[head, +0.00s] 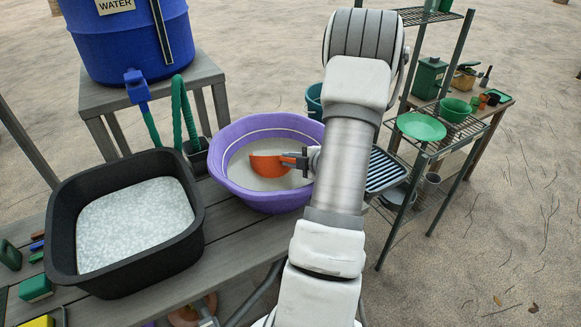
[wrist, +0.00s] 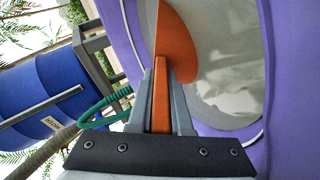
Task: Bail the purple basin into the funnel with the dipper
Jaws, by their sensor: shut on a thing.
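The purple basin (head: 262,200) stands on the slatted table and holds a pale greyish content. My gripper (head: 297,160) is over the basin's right part, shut on the handle of the orange dipper (head: 267,167). The dipper's rounded bowl is inside the basin's outline; I cannot tell how deep it sits or whether it holds anything. In the wrist view, the two grey fingers of my gripper (wrist: 160,85) clamp the orange dipper (wrist: 177,38), with the purple basin (wrist: 257,155) behind. I cannot make out a funnel; my arm hides part of the scene.
A black tub (head: 190,245) with pale speckled content stands left of the basin. A blue water barrel (head: 110,45) with a tap and green hose (head: 180,105) is behind. A metal shelf (head: 425,150) with green dishes stands right. Small coloured blocks lie at the table's left.

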